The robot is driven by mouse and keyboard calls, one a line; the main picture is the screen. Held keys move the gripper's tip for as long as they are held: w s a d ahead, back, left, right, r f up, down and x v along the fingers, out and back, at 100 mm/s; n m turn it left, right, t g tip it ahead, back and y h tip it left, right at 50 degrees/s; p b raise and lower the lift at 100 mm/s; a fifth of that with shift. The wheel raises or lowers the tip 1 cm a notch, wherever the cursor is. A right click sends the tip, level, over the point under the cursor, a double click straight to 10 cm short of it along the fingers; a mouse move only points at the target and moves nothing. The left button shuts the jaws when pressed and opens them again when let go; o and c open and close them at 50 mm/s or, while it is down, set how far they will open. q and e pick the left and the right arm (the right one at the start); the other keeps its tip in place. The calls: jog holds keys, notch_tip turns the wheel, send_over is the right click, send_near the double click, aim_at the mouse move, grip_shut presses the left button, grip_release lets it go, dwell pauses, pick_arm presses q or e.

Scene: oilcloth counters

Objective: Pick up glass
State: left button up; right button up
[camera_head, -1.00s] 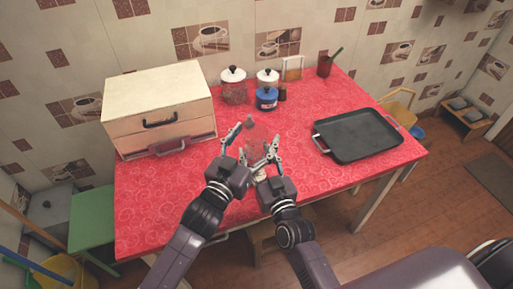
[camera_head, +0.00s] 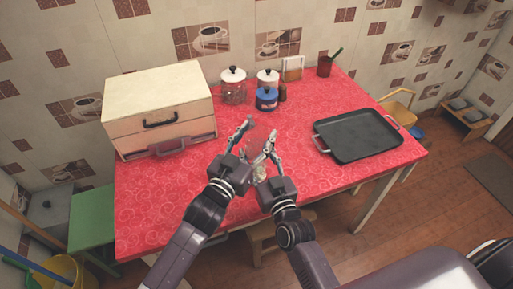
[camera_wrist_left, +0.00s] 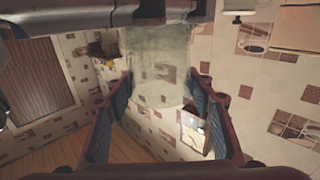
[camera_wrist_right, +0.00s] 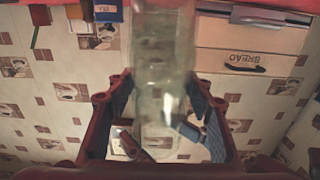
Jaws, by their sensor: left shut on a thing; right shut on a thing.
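A clear, see-through glass (camera_wrist_right: 160,62) stands out in the right wrist view, between the two pads of my right gripper (camera_wrist_right: 165,85). The glass also shows in the left wrist view (camera_wrist_left: 160,65), between the pads of my left gripper (camera_wrist_left: 163,88). In the head view both grippers meet above the near middle of the red table, left gripper (camera_head: 245,138) on the left and right gripper (camera_head: 263,152) on the right. Both are shut on the glass, which is hard to make out there because it is transparent and partly hidden by the fingers.
A cream bread box (camera_head: 158,105) stands at the left of the red table (camera_head: 160,215). Lidded jars (camera_head: 234,90) and a blue container (camera_head: 266,99) stand at the back. A black tray (camera_head: 358,136) lies at the right. The table's front left is bare.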

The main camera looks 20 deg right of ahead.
pick_arm(q)
jog(key=shift+r, duration=0.1)
notch_tip(320, 180, up, 10)
dwell(0.4)
pick_arm(e)
jog(key=o, duration=1.4)
